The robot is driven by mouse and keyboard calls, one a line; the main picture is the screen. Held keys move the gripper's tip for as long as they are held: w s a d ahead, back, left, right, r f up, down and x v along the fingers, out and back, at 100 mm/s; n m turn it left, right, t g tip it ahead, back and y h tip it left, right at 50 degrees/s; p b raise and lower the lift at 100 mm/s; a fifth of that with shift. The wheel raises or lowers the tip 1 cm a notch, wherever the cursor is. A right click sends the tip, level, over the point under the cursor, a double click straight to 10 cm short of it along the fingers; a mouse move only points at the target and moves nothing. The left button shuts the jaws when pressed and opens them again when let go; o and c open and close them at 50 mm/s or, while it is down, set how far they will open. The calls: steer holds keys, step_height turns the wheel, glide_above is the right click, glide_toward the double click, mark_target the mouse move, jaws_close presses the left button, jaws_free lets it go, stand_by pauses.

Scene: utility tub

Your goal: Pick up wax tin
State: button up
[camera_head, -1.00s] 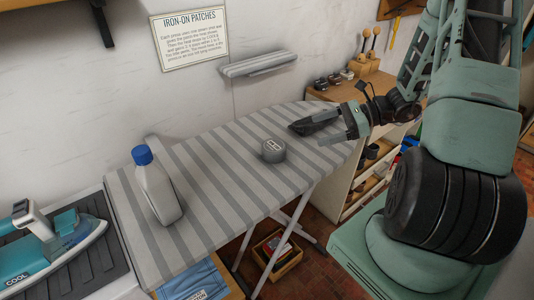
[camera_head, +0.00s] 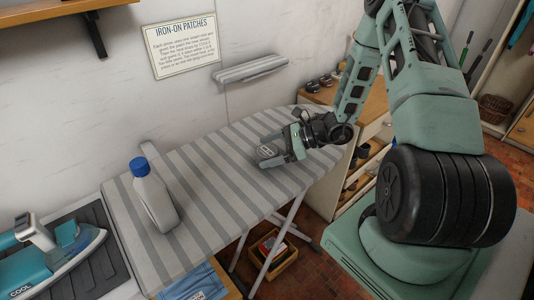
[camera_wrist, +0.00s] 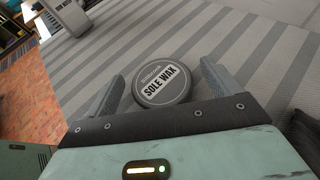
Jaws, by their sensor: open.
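The wax tin is a round grey tin (camera_wrist: 160,84) with a "SOLE WAX" label on its lid. It lies flat on the grey striped ironing board (camera_head: 215,185). In the head view the tin (camera_head: 266,152) is partly covered by my gripper. My gripper (camera_head: 270,154) is low over the board, with its fingers on either side of the tin. In the wrist view my gripper (camera_wrist: 161,88) is open, and the tin sits between and slightly beyond the fingertips. A gap shows on the right side; the left finger is close to the tin.
A white bottle with a blue cap (camera_head: 153,197) stands on the board to the left. An iron (camera_head: 50,255) rests at the far left. A small sleeve board (camera_head: 250,70) is on the wall behind. The board between bottle and tin is clear.

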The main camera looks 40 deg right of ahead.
steer(key=shift+x, duration=1.45)
steer(key=c, duration=1.1)
